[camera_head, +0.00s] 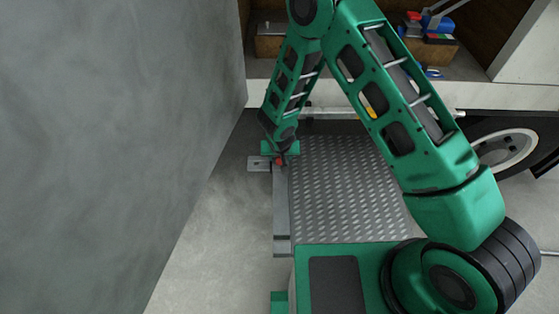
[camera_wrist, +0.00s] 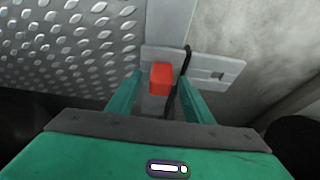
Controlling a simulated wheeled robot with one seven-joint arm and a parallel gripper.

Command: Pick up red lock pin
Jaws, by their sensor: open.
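The red lock pin (camera_wrist: 161,77) shows in the wrist view as a small red block at a grey metal bracket (camera_wrist: 218,72). In the head view the red pin (camera_head: 280,161) is a small spot under my gripper at the side of the tread plate. My gripper (camera_wrist: 156,88) is open, with one green finger on each side of the red pin. I cannot tell whether either finger touches it. A thin black cable or strap runs beside the pin, near the right finger. The pin's lower part is hidden.
A diamond-tread metal plate (camera_head: 345,190) lies beside the pin. A large grey panel (camera_head: 110,130) stands close on the left. The truck bed (camera_head: 470,70) holds wooden boxes with tools, and a wheel (camera_head: 503,150) is at the right.

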